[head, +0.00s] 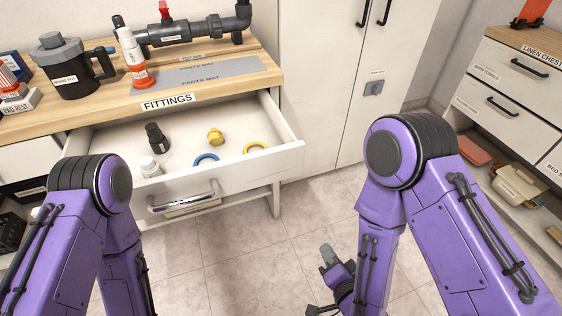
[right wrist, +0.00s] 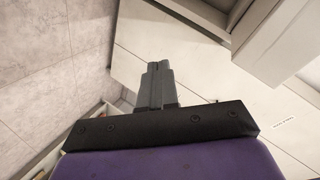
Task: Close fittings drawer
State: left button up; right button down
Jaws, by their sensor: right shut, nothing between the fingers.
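The fittings drawer (head: 228,180) is pulled out from under the workbench in the head view, with a metal bar handle (head: 183,197) on its front. Inside lie a dark bottle (head: 157,137), a white-capped bottle (head: 150,167), a yellow fitting (head: 215,136), a blue ring (head: 206,159) and a yellow ring (head: 256,147). My right gripper (head: 329,255) is low over the floor, to the right of the drawer and apart from it. Its fingers are together and empty in the right wrist view (right wrist: 158,70). My left arm stands at the left; its gripper is not visible.
The worktop (head: 267,76) holds a jug (head: 70,75), an orange-and-white bottle (head: 134,60), a pipe assembly (head: 180,33) and a grey parts mat (head: 225,70). A tall white cabinet (head: 318,90) stands behind. The linen chest (head: 520,80) is at the right. Tiled floor before the drawer is clear.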

jog(key=a+r+m+t+y+p, duration=0.25)
jog(key=a+r+m+t, duration=0.35)
jog(key=r, duration=0.7)
jog(key=g+b, duration=0.2)
jog(key=b, duration=0.7)
send_near(277, 169)
jog(key=shift+n+y, duration=0.25)
jog(key=shift+n, duration=0.05)
jog(key=p+x, duration=0.1)
jog(key=x, duration=0.4)
jog(key=shift+w+f, duration=0.1)
jog(key=shift+w, duration=0.2)
pick_arm(q)
jog(key=shift+f, duration=1.9)
pick_arm(e)
jog(key=shift+w+a, duration=0.2)
jog(key=shift+w, duration=0.45)
jog(key=shift+w, duration=0.1)
